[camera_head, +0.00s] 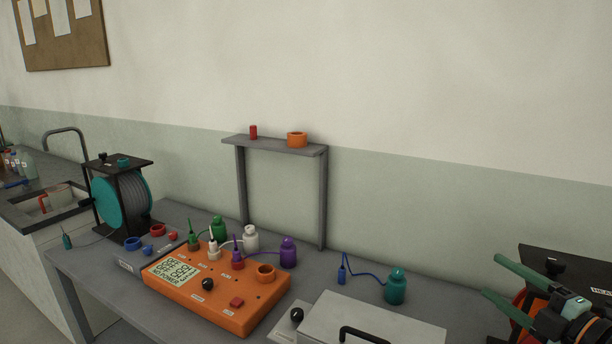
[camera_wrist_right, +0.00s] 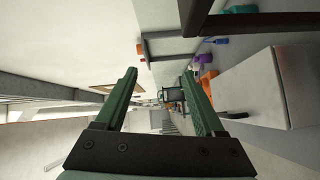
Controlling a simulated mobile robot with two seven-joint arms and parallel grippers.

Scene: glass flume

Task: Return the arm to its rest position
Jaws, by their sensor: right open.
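My right gripper (camera_head: 491,275) is at the right edge of the head view, with its green fingers pointing left and spread apart. In the right wrist view the same gripper (camera_wrist_right: 160,75) shows two separate green fingers with nothing held between them. Part of my right arm shows behind the fingers at the lower right. In the head view the gripper appears in front of a dark panel (camera_head: 570,262) and an orange round part, which it partly hides. My left gripper is not in view.
An orange meter box (camera_head: 215,312) with coloured plugs stands on the grey bench. A grey lidded box (camera_head: 415,326) with a black handle is at the front, near a teal bottle (camera_head: 396,287). A grey shelf stand (camera_head: 325,200) and a cable reel (camera_head: 104,206) stand farther left.

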